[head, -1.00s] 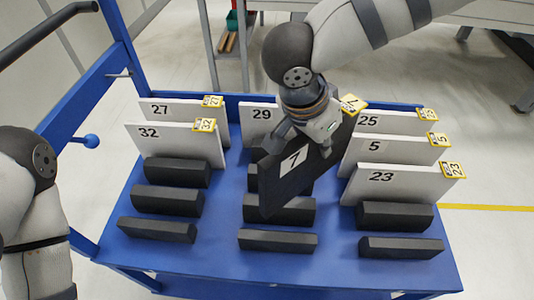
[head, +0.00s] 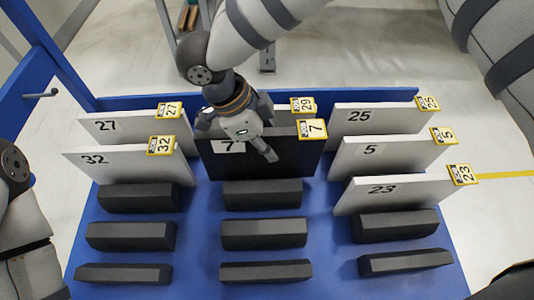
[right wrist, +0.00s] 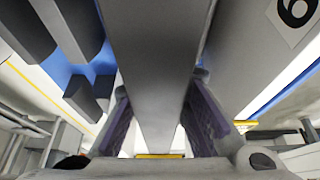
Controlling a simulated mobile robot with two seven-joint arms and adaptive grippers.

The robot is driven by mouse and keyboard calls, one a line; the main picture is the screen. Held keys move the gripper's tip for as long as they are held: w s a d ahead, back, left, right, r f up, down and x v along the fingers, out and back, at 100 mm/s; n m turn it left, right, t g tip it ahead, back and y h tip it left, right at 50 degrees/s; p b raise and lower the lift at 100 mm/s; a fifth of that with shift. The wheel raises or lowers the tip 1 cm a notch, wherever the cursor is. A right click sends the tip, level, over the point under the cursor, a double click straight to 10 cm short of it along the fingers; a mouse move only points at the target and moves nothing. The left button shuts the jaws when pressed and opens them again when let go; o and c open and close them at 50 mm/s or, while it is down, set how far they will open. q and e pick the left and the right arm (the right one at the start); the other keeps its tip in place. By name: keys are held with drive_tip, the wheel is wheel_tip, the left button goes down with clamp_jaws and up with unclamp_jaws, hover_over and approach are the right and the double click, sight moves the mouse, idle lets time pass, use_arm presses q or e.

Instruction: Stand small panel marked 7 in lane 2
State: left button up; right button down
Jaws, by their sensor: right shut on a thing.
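The small panel marked 7 (head: 285,157) is black, with a white 7 label on its face and a yellow 7 tag at its top right corner. My right gripper (head: 250,138) is shut on its top edge. The panel is upright over the middle lane, in front of the panel marked 29 (head: 302,106) and behind the middle dark blocks (head: 262,194). I cannot tell whether its lower edge touches the deck. In the right wrist view the fingers lie on both sides of the panel (right wrist: 155,70). My left gripper is out of view.
White panels 27 (head: 135,124) and 32 (head: 120,163) stand in the left lane. White panels 25 (head: 365,117), 5 (head: 375,152) and 23 (head: 385,191) stand in the right lane, close beside panel 7. Dark blocks line all three lanes of the blue cart (head: 200,268).

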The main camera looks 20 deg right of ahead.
wheel_tip(320, 180, down, 3)
drive_tip(key=shift+f, duration=0.15)
drive_tip(key=c, duration=1.5)
unclamp_jaws()
drive_tip(key=shift+c, duration=0.2)
drive_tip(key=v, duration=1.2)
